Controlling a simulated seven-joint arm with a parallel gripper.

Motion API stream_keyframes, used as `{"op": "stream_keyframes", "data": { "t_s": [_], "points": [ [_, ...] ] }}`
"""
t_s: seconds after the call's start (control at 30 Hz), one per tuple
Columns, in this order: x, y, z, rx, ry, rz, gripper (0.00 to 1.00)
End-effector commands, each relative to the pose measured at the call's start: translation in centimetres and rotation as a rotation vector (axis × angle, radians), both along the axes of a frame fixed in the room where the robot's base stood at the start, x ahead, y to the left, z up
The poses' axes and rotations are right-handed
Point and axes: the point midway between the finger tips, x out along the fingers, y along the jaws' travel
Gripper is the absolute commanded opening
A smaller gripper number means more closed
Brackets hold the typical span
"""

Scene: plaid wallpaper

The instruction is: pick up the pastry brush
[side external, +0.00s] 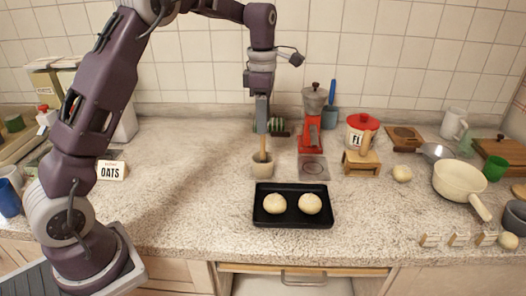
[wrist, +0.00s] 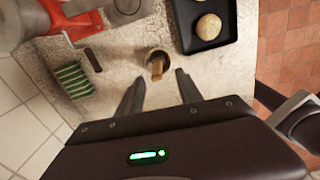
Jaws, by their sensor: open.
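The pastry brush, as far as I can tell, is the wooden-handled tool (side external: 263,148) standing in a small beige cup (side external: 261,169) behind the black tray. Its lower end is hidden in the cup. In the wrist view its handle (wrist: 157,68) rises from the cup (wrist: 152,53), just beyond my fingertips and roughly between their lines. My gripper (wrist: 158,88) is open and empty, with a finger on each side. In the side view my gripper (side external: 262,126) points down just above the handle.
A black tray (side external: 292,222) with two dough balls stands in front of the cup. A red grinder (side external: 311,133) stands to the right, and a green-striped item (side external: 278,126) lies behind. The counter left of the cup is clear.

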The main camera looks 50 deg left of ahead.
Motion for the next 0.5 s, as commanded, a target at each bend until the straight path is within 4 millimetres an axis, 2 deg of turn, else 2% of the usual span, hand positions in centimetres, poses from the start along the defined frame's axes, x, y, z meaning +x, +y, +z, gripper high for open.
{"op": "stream_keyframes", "data": {
  "t_s": [0.1,0.27,0.4,0.5],
  "points": [
    [0.6,0.4,-1.5,0.002,0.017,0.066,0.43],
    [0.5,0.4,-3.7,0.000,0.017,0.070,0.43],
    [0.3,0.6,-6.4,0.000,0.017,0.069,0.43],
    [0.3,0.6,-7.8,0.001,0.016,0.068,0.43]
  ]
}}
